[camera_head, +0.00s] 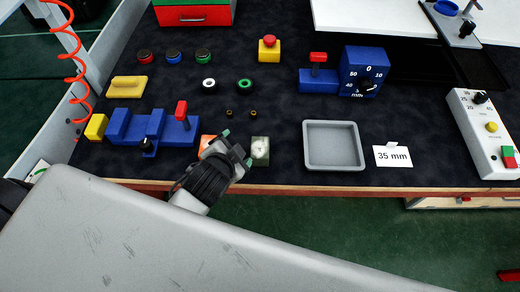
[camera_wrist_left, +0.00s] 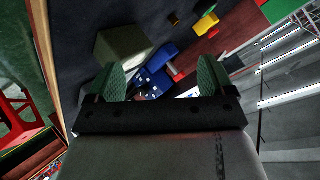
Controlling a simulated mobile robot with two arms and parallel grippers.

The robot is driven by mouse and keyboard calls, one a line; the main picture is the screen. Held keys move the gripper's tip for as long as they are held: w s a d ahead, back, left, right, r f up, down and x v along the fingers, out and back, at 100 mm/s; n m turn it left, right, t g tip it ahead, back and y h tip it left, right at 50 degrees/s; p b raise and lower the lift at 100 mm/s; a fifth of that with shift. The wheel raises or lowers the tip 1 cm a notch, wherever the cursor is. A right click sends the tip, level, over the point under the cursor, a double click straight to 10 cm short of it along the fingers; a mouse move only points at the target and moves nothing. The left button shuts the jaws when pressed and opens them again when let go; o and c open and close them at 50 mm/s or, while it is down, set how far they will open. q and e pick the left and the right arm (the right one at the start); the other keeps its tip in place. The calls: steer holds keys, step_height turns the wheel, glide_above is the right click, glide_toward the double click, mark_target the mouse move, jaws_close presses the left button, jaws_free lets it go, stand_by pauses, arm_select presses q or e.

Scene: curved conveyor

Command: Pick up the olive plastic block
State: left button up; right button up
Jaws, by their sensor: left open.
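The olive plastic block (camera_head: 260,150) stands on the dark mat near the table's front edge, with a pale round mark on its top. My left gripper (camera_head: 237,148) is open just left of the block, its two teal fingertips pointing towards it. In the left wrist view the block (camera_wrist_left: 124,44) appears beyond the left-hand finger, not centred between the fingers; that finger partly overlaps it. The left gripper (camera_wrist_left: 162,70) shows nothing held between its fingers. Whether a finger touches the block I cannot tell. My right gripper is not in view.
An orange block (camera_head: 206,142) sits just left of my gripper, partly hidden. A grey tray (camera_head: 333,164) lies to the right, beside a "35 mm" card (camera_head: 393,156). Blue fixtures (camera_head: 150,130) stand at left.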

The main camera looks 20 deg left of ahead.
arm_select(q)
steer(key=w+d+r+m+t+h, duration=0.4)
steer(key=d+r+m, duration=0.1)
steer(key=r+m, duration=0.3)
steer(key=w+d+r+m+t+h, duration=0.3)
steer(key=d+r+m+t+h, duration=0.15)
steer(key=r+m, duration=0.3)
steer(key=s+d+r+m+g+h, duration=0.25)
steer(key=d+m+g+h, duration=0.35)
steer(key=m, duration=0.6)
steer(key=s+d+r+m+g+h, duration=0.1)
steer(key=s+d+m+g+h, duration=0.35)
steer(key=m, duration=0.75)
steer(key=m+g+y+b, duration=0.1)
steer(key=m+g+y, duration=0.8)
steer(key=m+y, duration=1.05)
glide_above(260, 147)
steer(key=shift+m+h, duration=0.65)
steer(key=shift+m, duration=0.15)
step_height(260, 147, down, 16)
steer(key=shift+s+d+r, duration=0.1)
steer(key=shift+s+r, duration=0.05)
steer(key=f, duration=0.4)
steer(key=shift+a+f, duration=0.2)
steer(key=shift+a, duration=0.1)
steer(key=shift+d+f+p, duration=0.2)
steer(key=shift+f+p, duration=0.55)
steer(key=shift+f, duration=2.4)
